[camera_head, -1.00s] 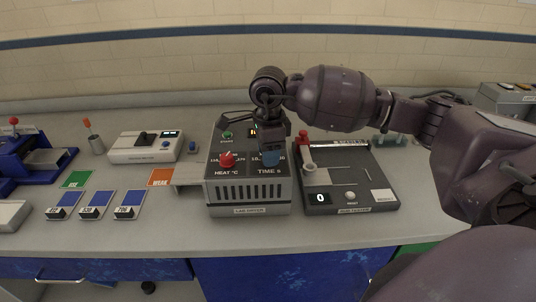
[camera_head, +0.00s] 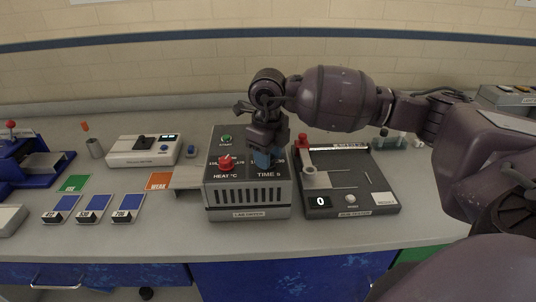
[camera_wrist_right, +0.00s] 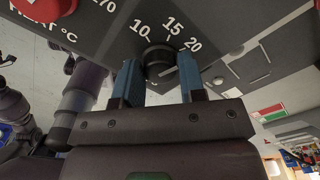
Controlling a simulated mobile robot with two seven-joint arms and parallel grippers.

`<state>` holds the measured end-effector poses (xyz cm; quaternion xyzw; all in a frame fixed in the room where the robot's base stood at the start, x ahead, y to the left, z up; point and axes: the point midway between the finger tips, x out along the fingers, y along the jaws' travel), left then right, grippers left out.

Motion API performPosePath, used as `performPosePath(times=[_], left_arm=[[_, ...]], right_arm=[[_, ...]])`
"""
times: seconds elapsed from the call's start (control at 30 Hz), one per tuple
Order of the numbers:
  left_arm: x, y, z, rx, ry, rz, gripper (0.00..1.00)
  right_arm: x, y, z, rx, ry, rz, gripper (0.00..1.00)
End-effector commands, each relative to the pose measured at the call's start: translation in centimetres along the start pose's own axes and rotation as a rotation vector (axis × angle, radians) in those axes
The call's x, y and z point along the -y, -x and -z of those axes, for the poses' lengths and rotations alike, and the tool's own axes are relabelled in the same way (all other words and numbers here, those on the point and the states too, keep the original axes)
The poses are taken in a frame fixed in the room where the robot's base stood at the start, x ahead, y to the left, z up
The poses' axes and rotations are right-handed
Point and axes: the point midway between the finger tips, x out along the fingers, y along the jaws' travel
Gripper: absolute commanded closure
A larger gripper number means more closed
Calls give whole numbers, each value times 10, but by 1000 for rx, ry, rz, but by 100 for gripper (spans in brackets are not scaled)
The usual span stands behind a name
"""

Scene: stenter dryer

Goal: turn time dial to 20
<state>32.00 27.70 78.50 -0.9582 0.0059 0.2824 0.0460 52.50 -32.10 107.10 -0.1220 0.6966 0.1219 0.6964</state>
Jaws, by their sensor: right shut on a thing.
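The lab dryer (camera_head: 248,198) stands mid-counter, with a red HEAT knob (camera_head: 226,162) on the left of its front panel and the TIME label at the right. The black time dial (camera_wrist_right: 158,60) shows in the right wrist view below the printed 10, 15 and 20. My right gripper (camera_head: 263,158) is over the TIME side, with its blue fingers (camera_wrist_right: 160,80) on either side of the dial, shut on it. A light mark shows on the dial's lower right, but I cannot tell the set value. The gripper hides the dial in the head view. My left gripper is not in view.
A dark device with a red knob (camera_head: 303,139) and a display reading 0 (camera_head: 319,202) stands close on the right. A green START button (camera_head: 226,139) is at the dryer's back left. A white instrument (camera_head: 143,150) and sample cards (camera_head: 95,206) lie to the left.

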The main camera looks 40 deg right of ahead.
Motion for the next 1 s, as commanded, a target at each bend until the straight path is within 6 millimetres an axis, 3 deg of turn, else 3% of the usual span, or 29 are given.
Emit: performPosePath(times=[0.3,0.77,0.8,0.93,1.0], left_arm=[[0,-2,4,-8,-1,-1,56],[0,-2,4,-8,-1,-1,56],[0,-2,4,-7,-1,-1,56],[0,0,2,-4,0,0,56],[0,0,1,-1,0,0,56]], right_arm=[[0,1,0,1,-99,0,86],[0,1,0,1,-112,0,86],[0,1,0,1,-112,0,61],[0,1,0,1,-112,0,41],[0,0,0,1,-112,0,38]])
